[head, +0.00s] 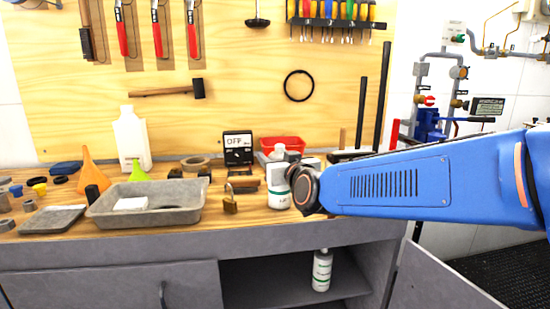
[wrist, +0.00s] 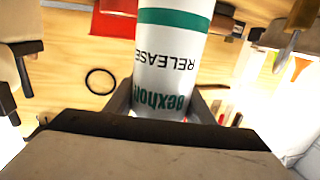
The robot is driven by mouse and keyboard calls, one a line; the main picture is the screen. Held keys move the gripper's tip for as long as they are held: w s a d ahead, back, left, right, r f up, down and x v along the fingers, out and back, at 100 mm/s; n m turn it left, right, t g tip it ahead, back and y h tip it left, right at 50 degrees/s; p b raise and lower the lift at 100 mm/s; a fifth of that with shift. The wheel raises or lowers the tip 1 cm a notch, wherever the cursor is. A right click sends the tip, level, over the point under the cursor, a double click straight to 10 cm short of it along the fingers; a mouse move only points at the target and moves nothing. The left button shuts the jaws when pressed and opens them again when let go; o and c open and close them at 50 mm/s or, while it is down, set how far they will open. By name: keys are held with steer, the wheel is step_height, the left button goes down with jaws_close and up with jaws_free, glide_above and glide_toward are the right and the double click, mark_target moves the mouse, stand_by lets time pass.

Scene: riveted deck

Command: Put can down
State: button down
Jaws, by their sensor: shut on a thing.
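In the wrist view my gripper (wrist: 162,108) is shut on a white can (wrist: 172,60) with a green band and dark lettering, one finger on each side. The lettering appears upside down, as does the wall behind it. The can's far end runs out of the top of the picture. In the head view a white can (head: 279,186) with a dark label is upright over the bench, just left of my arm's end. My gripper's fingers are hidden there. I cannot tell whether this can touches the bench or is the one held.
Another white can (head: 322,270) stands on the open shelf below. Tools hang on the board behind. Little bench is bare around the can.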

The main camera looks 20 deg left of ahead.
steer(key=c, duration=0.8)
jaws_free()
steer(key=shift+c, duration=0.2)
steer(key=shift+s+d+r, duration=0.1)
steer(key=v, duration=1.1)
steer(key=shift+s+d, duration=0.25)
steer(key=shift+s, duration=0.1)
